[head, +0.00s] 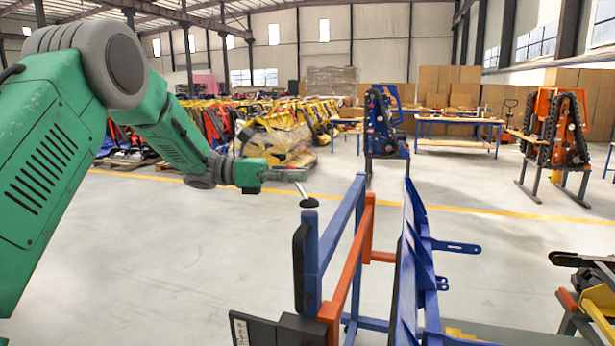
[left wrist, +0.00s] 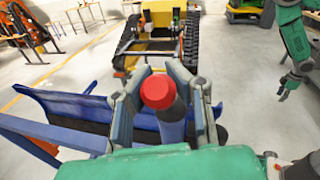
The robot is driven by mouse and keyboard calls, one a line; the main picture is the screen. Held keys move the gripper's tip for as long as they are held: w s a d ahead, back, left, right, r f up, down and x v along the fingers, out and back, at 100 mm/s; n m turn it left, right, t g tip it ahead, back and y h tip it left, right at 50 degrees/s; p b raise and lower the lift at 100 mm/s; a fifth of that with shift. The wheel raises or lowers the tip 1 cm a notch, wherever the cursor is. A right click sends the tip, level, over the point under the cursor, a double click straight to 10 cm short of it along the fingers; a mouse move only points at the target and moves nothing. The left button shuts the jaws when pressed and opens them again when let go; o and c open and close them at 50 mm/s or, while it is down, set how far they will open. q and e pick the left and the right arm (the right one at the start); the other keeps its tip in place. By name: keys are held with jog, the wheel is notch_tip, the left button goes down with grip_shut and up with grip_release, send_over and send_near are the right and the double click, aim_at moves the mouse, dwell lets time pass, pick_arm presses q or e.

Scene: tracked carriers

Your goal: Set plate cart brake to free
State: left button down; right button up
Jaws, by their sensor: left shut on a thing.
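The plate cart (head: 355,255) is a blue and orange frame in the head view, in front of me. A lever with a red round end (left wrist: 158,92) and a grey-blue shaft shows in the left wrist view; I take it for the brake lever. My left gripper (head: 300,175) is at the top of the cart's near blue post, beside a black disc (head: 309,202). In the left wrist view its fingers (left wrist: 163,100) are shut around the lever. My right gripper (left wrist: 286,88) hangs away from the cart; its jaws are too small to judge.
A blue plate (head: 412,260) stands on the cart's right side. A yellow carrier with black tracks (left wrist: 191,42) is beyond the cart in the wrist view. Blue and orange track stands (head: 386,125) (head: 555,135) are farther back. Open floor (head: 200,245) lies left of the cart.

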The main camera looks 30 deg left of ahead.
pick_arm(q)
jog(key=shift+s+a+f+y+b, duration=0.1)
jog(key=shift+a+y+b, duration=0.1)
jog(key=shift+y+b, duration=0.3)
dwell(1.2)
jog(key=c, duration=1.8)
grip_release()
jog(key=o, duration=0.5)
jog(key=shift+s+a, duration=0.15)
jog(key=shift+s, duration=0.05)
jog(key=shift+s+a, duration=0.2)
jog(key=shift+a, duration=0.15)
jog(key=shift+w+a, duration=0.15)
jog(key=shift+w, duration=0.1)
jog(key=shift+s+a+r, duration=0.2)
jog(key=shift+s+a, duration=0.1)
jog(key=shift+a, duration=0.05)
jog(key=shift+v, duration=5.3)
